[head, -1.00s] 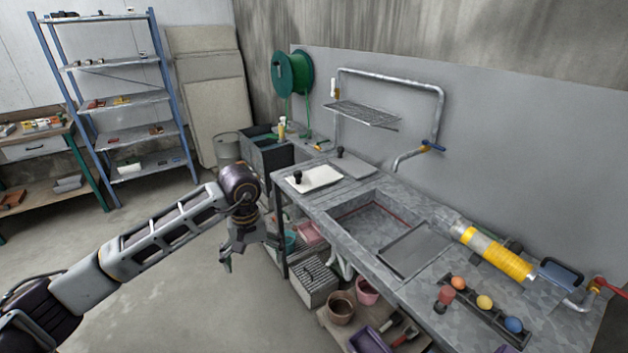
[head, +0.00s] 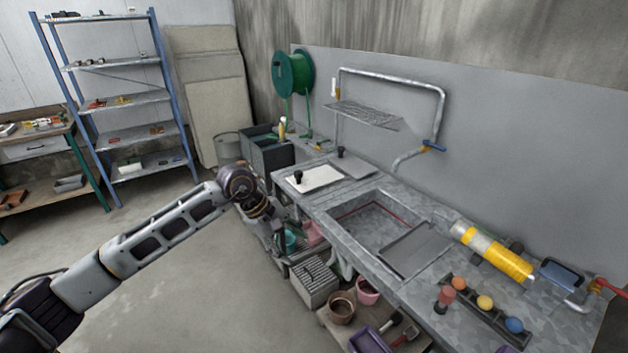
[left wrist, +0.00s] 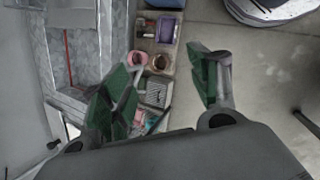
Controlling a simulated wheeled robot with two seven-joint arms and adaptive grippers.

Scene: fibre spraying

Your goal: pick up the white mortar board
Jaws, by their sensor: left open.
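The white mortar board (head: 320,179) lies flat on the left part of the grey metal counter (head: 335,218), with a black knob at its left edge. A similar grey board with a black knob lies just to its right. My left gripper (head: 283,244) is open and empty, pointing down beside the counter's left front edge, below and in front of the white board. Its fingers are partly lost against the shelf clutter. In the left wrist view its green fingers (left wrist: 165,85) are spread apart with nothing between them. My right gripper is not in view.
The counter has a sink (head: 372,219), a yellow cylinder (head: 493,252) and coloured balls. Below it stand crates and pots (head: 341,308). The floor at the left is open.

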